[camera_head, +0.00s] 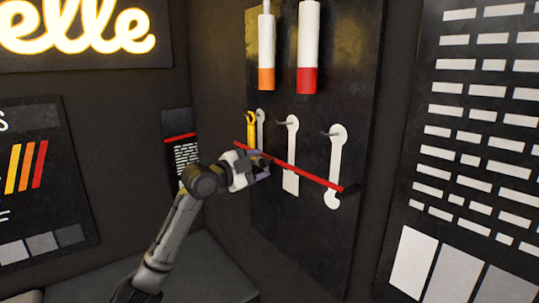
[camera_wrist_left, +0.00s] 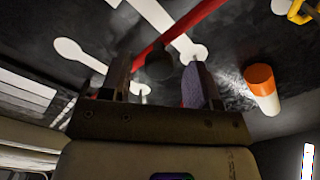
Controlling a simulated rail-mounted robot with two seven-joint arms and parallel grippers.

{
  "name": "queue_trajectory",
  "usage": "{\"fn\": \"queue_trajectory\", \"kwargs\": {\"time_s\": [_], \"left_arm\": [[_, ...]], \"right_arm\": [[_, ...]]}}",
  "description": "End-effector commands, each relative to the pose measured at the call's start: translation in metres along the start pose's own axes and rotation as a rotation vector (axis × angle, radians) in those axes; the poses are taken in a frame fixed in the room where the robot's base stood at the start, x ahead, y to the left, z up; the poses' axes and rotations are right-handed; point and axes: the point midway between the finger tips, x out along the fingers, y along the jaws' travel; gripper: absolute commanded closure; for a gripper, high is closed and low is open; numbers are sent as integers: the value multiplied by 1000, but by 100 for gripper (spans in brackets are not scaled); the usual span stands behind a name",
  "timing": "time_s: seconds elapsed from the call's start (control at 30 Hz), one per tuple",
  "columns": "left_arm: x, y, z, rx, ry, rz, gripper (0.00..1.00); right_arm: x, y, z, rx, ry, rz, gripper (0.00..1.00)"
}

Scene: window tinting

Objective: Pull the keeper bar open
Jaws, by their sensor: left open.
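The keeper bar is the long thin red bar (camera_head: 308,174) slanting across the dark tool board, with a black piece (camera_head: 350,188) at its right end. It also shows in the left wrist view (camera_wrist_left: 192,22). My left gripper (camera_head: 262,168) is at the board, by the left part of the bar. In the wrist view its two fingers (camera_wrist_left: 156,85) are apart. A dark rounded knob (camera_wrist_left: 159,65) shows between or just beyond them, next to the bar; I cannot tell whether they touch it. My right gripper is in neither view.
The board (camera_head: 300,240) has hooks over white tool outlines (camera_head: 335,160) and a yellow tool (camera_head: 251,130) hanging at left. Two white cylinders, one orange-ended (camera_head: 266,55), one red-ended (camera_head: 308,50), hang above. A dark bench (camera_head: 190,270) is below my arm.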

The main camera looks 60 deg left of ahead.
Motion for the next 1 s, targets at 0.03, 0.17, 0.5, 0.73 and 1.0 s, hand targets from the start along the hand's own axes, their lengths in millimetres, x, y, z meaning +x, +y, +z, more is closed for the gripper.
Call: {"fn": "queue_trajectory", "kwargs": {"time_s": [0.03,0.17,0.5,0.73,1.0], "left_arm": [[8,-3,-2,-2,0,0,44],[23,-2,-2,-3,0,0,44],[40,0,0,1,0,0,44],[40,1,0,2,0,1,44],[40,1,0,1,0,2,68]], "right_arm": [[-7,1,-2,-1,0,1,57],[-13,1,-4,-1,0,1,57],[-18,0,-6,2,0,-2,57],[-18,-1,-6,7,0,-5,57],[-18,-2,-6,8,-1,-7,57]]}}
